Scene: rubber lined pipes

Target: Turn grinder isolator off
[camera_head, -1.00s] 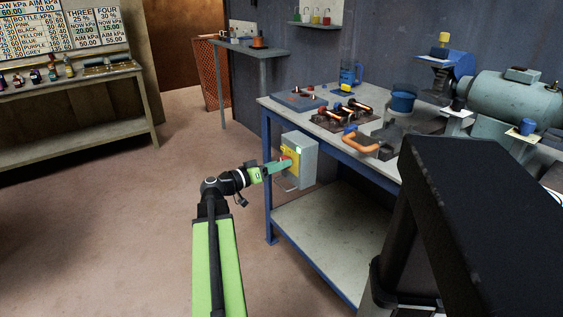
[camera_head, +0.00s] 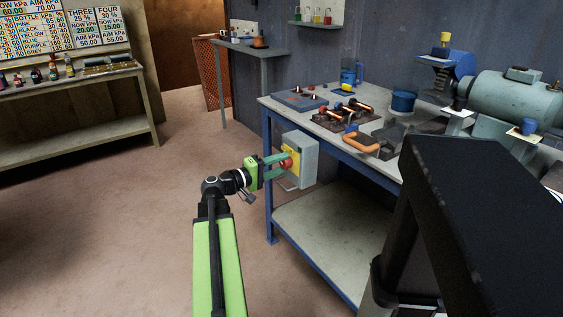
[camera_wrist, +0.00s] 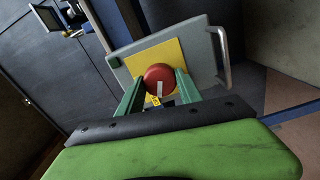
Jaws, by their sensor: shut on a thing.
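The grinder isolator is a grey box (camera_head: 307,160) with a yellow plate (camera_head: 290,161) and a red round knob (camera_head: 287,163), mounted at the left end of the blue-framed workbench. In the wrist view the red knob (camera_wrist: 159,79) sits on the yellow plate (camera_wrist: 172,57), with a pale mark on its face. My gripper (camera_head: 279,163) reaches the box from the left, its green fingers on either side of the knob. In the wrist view my gripper (camera_wrist: 159,92) is shut on the knob, which sits between the fingertips. A metal handle (camera_wrist: 223,55) is on the box's side.
The workbench (camera_head: 335,130) carries tools, a blue pot (camera_head: 402,101) and an orange-handled item (camera_head: 361,143). A bench grinder (camera_head: 510,100) stands at the right. Open floor (camera_head: 150,220) lies left of the bench.

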